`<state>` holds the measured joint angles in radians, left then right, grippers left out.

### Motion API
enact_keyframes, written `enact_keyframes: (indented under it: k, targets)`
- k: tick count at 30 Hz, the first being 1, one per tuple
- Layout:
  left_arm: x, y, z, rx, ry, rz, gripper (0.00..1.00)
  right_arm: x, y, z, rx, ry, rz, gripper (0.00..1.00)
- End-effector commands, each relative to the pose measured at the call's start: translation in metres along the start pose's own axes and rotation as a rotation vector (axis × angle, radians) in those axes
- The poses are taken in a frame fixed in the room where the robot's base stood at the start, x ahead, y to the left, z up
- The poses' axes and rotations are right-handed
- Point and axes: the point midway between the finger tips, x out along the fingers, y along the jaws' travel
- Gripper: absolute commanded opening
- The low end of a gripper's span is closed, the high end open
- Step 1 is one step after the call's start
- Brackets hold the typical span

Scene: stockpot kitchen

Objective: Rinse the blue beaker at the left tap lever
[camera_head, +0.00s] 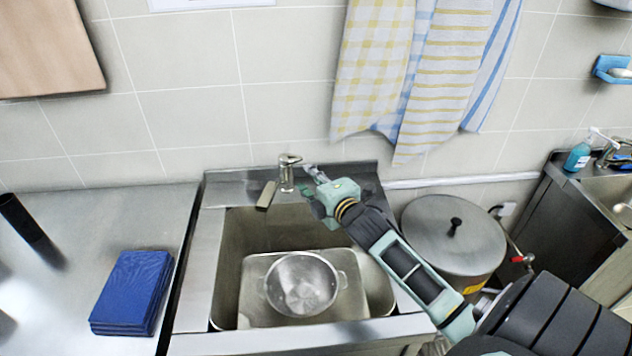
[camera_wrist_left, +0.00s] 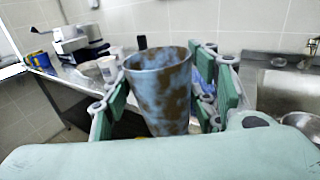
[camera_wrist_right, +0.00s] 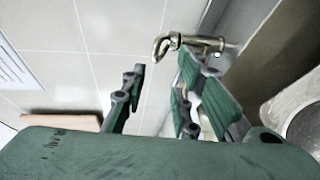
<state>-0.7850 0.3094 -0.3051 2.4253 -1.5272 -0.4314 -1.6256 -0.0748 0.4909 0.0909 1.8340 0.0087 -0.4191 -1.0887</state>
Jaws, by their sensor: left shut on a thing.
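The blue beaker (camera_wrist_left: 160,92) shows in the left wrist view, upright, with brown stains over its side. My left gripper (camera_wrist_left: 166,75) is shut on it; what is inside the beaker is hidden. My left gripper is not in the head view. The metal tap (camera_head: 287,176) stands at the back rim of the left sink, its lever (camera_head: 290,158) on top. My right gripper (camera_head: 316,182) is just right of the tap, open and empty. In the right wrist view the tap (camera_wrist_right: 190,42) lies beyond the parted fingers; contact cannot be told.
A metal colander (camera_head: 301,284) sits in the sink (camera_head: 233,240). Blue folded cloths (camera_head: 131,291) lie on the left counter. A lidded stockpot (camera_head: 453,238) stands right of the sink, behind my right arm. Towels (camera_head: 420,75) hang above. A soap bottle (camera_head: 578,157) stands by the second sink.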

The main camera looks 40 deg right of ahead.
Motion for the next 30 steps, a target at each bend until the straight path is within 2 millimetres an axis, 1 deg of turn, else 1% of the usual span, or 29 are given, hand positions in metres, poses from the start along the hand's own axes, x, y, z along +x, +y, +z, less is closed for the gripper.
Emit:
enact_keyframes:
  k: [1, 3, 6, 15, 17, 20, 23, 24, 26, 30]
  targets:
    - [0.0, 0.0, 0.0, 0.0, 0.0, 0.0, 0.3, -0.007, -0.001, 0.0, -0.002, 0.001, 0.0, 0.27]
    - [0.0, 0.0, 0.0, 0.0, 0.0, 0.0, 0.3, -0.013, 0.0, 0.0, -0.003, 0.001, 0.0, 0.27]
    - [0.0, 0.0, 0.0, 0.0, 0.0, 0.0, 0.3, -0.019, 0.0, 0.0, -0.002, 0.0, 0.001, 0.27]
    - [0.0, 0.0, 0.0, 0.0, 0.0, 0.0, 0.3, -0.021, 0.001, 0.0, -0.001, 0.0, 0.001, 0.27]
    - [0.0, 0.0, 0.0, 0.0, 0.0, 0.0, 0.3, -0.02, 0.001, 0.0, 0.003, 0.0, 0.002, 0.22]
    - [0.0, 0.0, -0.004, 0.0, 0.0, 0.0, 0.3, -0.019, 0.002, 0.0, 0.059, -0.002, 0.011, 0.13]
    - [0.0, 0.0, -0.014, 0.0, 0.0, 0.0, 0.3, -0.016, 0.008, 0.0, 0.217, -0.003, 0.034, 0.05]
    - [0.0, 0.0, -0.019, 0.0, 0.0, 0.0, 0.3, -0.015, 0.012, 0.0, 0.312, -0.001, 0.048, 0.01]
    - [0.0, 0.0, -0.027, 0.0, 0.0, 0.0, 0.3, -0.014, 0.019, 0.0, 0.472, 0.006, 0.072, 0.0]
    - [0.0, 0.0, -0.045, 0.0, 0.0, 0.0, 0.3, -0.013, 0.036, 0.002, 0.875, 0.038, 0.125, 0.0]
